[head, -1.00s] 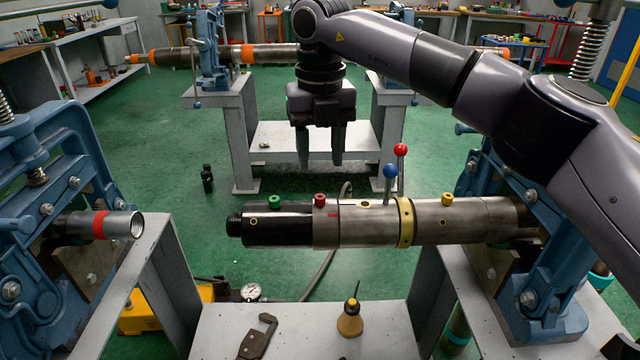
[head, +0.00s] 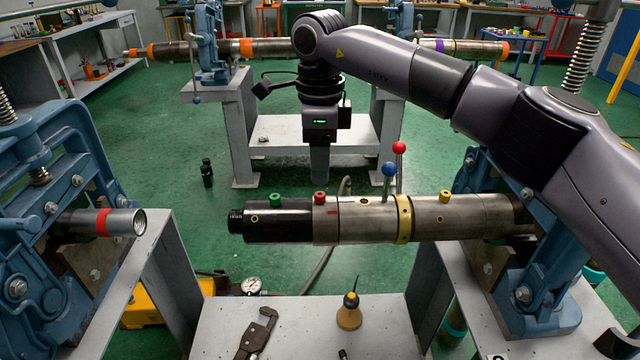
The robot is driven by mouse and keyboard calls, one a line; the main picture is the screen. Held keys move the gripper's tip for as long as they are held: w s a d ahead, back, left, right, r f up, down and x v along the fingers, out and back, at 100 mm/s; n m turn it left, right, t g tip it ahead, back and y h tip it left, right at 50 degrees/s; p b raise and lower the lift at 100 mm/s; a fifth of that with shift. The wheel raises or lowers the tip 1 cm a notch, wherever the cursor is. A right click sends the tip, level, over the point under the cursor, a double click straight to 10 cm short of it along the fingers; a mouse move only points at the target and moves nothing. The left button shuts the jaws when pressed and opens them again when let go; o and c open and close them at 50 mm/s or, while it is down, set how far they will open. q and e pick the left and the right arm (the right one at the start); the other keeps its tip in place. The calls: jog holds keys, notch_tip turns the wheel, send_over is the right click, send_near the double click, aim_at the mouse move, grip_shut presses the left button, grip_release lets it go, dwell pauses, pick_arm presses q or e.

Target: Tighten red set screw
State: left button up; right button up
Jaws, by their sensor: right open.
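The red set screw (head: 320,197) stands up from the top of the pipe tool (head: 370,221), just right of the green set screw (head: 275,200). The tool lies level, held at its right end in the right vise (head: 520,240). My right gripper (head: 320,176) points down above and behind the red screw, apart from it. It is seen edge-on, so one finger hides the other; it is open and empty. My left gripper is not in view.
Blue-knobbed (head: 389,170) and red-knobbed (head: 399,148) levers rise right of the gripper. A yellow screw (head: 446,198) sits farther right. The left vise (head: 50,200) holds a red-banded pipe (head: 105,223). An oil can (head: 349,310) and a wrench (head: 257,335) rest on the low bench.

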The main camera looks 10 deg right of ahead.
aim_at(321, 194)
notch_tip(321, 194, down, 6)
jog(key=shift+r+p, duration=0.15)
jog(key=shift+p, duration=0.15)
grip_shut()
